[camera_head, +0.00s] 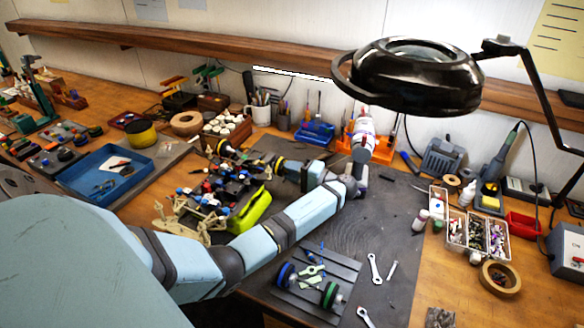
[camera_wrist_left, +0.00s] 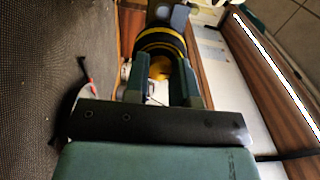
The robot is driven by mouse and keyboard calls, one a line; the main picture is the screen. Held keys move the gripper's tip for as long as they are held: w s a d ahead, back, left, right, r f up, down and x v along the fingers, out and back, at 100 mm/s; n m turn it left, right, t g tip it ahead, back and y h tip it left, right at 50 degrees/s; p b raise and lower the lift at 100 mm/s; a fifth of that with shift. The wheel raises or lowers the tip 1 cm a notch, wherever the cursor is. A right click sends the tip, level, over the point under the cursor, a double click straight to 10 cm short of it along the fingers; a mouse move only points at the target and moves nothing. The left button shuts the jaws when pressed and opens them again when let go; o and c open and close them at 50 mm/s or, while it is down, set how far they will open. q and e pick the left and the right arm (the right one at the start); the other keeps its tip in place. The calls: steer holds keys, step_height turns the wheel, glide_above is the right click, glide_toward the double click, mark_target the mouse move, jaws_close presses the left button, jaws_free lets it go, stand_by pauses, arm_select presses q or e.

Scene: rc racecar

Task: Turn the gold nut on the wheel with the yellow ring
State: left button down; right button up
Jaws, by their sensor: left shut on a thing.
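The wheel with the yellow ring (camera_head: 279,164) is on the far side of the racecar in the head view. Its yellow ring (camera_wrist_left: 160,44) shows beyond my fingers in the left wrist view. The gold nut (camera_wrist_left: 160,68) appears between the two fingers there. My left gripper (camera_wrist_left: 160,82) is shut on the gold nut, in line with the wheel. In the head view my left gripper (camera_head: 293,171) reaches the wheel from the right. The fingertips and nut are too small to make out there. My right gripper is not in view.
The racecar chassis (camera_head: 225,185) and a lime-green body part (camera_head: 249,209) lie beside my left arm. Another axle with blue and green wheels (camera_head: 329,295) sits on a grey plate in front. Wrenches (camera_head: 375,269) lie on the dark mat. A black magnifier lamp (camera_head: 415,85) hangs above.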

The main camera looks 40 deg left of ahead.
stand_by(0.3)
arm_select(q)
steer(key=c, duration=0.9)
jaws_free()
